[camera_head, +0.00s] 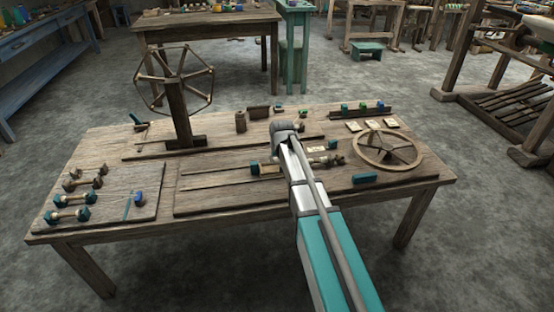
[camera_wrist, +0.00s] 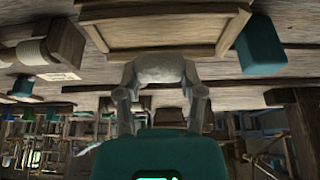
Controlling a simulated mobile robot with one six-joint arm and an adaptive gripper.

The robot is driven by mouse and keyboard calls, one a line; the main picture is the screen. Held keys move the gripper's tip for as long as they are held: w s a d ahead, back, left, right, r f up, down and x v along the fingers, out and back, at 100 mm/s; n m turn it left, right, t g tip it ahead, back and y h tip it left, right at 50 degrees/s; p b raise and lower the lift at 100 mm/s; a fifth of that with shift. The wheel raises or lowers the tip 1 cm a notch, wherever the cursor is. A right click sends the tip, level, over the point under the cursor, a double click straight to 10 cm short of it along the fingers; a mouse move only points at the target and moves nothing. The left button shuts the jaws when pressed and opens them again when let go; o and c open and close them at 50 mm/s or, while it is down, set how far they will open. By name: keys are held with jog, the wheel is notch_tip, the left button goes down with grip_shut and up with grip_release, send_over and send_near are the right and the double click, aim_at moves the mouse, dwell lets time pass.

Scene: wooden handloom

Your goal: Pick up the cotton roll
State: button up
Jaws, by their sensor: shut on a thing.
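In the wrist view, my gripper (camera_wrist: 160,92) has a finger on each side of a pale grey, rounded piece (camera_wrist: 160,69), which I take to be the cotton roll. The fingers are shut on it. It shows in front of a wooden frame on the tabletop; whether it touches the table I cannot tell. In the head view, my arm reaches over the middle of the worktable (camera_head: 120,160). The fingers cannot be made out there, and I cannot clearly tell the roll from the grey arm end.
A spoked winding wheel (camera_head: 178,80) stands at the left back of the table. A flat wooden wheel (camera_head: 387,148) lies at the right, near a teal block (camera_head: 365,179). Several teal-ended spools (camera_head: 68,215) lie at the front left. Small blocks line the back edge.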

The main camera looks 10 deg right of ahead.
jog(key=s+d+r+p, duration=0.8)
jog(key=s+r+p, duration=0.2)
jog(key=s, duration=0.1)
jog(key=shift+s+r, duration=0.15)
jog(key=shift+r, duration=0.2)
jog(key=shift+d, duration=0.1)
